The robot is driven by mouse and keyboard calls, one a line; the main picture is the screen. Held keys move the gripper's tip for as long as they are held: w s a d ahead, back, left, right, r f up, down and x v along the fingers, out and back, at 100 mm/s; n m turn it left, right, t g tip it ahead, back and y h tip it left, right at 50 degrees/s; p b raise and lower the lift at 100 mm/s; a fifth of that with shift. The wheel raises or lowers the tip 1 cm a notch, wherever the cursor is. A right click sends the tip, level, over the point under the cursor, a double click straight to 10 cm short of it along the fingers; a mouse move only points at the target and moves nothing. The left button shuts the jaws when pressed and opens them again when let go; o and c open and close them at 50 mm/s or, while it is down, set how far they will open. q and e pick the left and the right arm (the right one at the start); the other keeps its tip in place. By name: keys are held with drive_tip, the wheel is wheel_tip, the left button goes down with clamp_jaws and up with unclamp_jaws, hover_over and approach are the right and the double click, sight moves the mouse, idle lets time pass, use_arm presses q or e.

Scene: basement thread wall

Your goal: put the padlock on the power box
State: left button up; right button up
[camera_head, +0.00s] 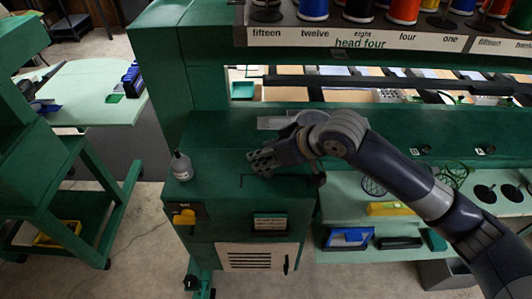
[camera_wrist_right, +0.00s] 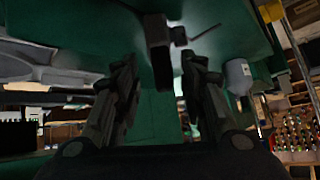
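My right gripper (camera_head: 256,161) is over the top of a green cabinet (camera_head: 215,150). In the right wrist view its fingers (camera_wrist_right: 162,68) stand apart. A dark block (camera_wrist_right: 160,50) shows between and beyond the fingertips, against the green surface; I cannot tell whether it is the padlock or whether a finger touches it. The gripper seems to hide it in the head view. A yellow and black switch (camera_head: 184,215) sits on the cabinet's front left; this may be the power box, but I cannot be sure. I make out no certain padlock. My left gripper is out of view.
A grey bottle (camera_head: 181,166) stands on the cabinet's left edge; it also shows in the right wrist view (camera_wrist_right: 238,76). Thread spools (camera_head: 358,10) line the rack above. A shelf at right holds a yellow object (camera_head: 390,209) and trays. Floor is open at left.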

drive_tip(key=shift+r, duration=0.2)
drive_tip(key=b+v, duration=0.2)
drive_tip(key=v, duration=1)
